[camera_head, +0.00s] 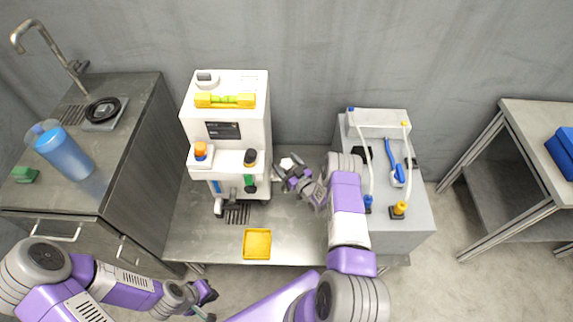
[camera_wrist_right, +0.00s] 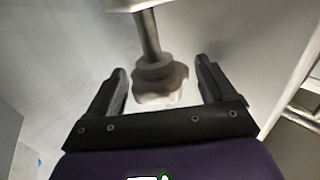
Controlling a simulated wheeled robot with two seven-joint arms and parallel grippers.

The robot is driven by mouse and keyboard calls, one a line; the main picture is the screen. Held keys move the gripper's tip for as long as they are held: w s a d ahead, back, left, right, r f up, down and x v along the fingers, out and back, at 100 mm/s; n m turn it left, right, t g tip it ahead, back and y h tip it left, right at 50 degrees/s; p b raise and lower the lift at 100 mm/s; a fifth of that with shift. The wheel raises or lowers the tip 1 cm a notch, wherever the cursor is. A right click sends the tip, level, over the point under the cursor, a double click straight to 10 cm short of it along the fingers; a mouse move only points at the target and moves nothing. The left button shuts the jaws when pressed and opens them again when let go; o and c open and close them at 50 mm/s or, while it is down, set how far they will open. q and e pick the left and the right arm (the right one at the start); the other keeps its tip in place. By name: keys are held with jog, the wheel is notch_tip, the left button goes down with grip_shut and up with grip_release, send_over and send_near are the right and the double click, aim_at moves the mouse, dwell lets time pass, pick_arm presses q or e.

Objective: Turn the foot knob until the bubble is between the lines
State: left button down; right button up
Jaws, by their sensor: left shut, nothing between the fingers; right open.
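The foot knob (camera_wrist_right: 160,84) is a pale lobed knob on a grey stem in the right wrist view. My right gripper (camera_wrist_right: 160,66) is open with one finger on each side of the knob, and gaps show on both sides. In the head view my right gripper (camera_head: 290,174) is at the right side of the white machine (camera_head: 256,122), by a small pale part. A yellow level (camera_head: 225,101) with a green vial lies on the machine's top; the bubble is too small to place against the lines. My left gripper (camera_head: 206,294) is shut and empty at the lower left, away from the machine.
A yellow tray (camera_head: 257,244) lies on the metal table in front of the machine. A grey unit (camera_head: 405,225) with tubes and bottles stands at the right. A sink counter (camera_head: 125,120) with a blue jug (camera_head: 64,152) is at the left.

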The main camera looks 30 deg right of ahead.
jog(key=shift+c, duration=0.2)
jog(key=c, duration=0.9)
jog(key=shift+m+h, duration=0.4)
jog(key=shift+h, duration=0.2)
jog(key=m+h, duration=0.2)
jog(key=h, duration=0.2)
jog(key=shift+m+p, duration=0.3)
jog(key=shift+p, duration=0.05)
jog(key=shift+f+m+g+h, duration=0.1)
jog(key=shift+m+g+h, duration=0.75)
jog(key=shift+h, duration=0.55)
jog(key=shift+m+g+h, duration=0.55)
jog(key=shift+m+h, duration=0.5)
jog(key=shift+h, duration=0.35)
jog(key=shift+s, duration=0.1)
jog(key=o, duration=0.9)
jog(key=shift+h, duration=0.3)
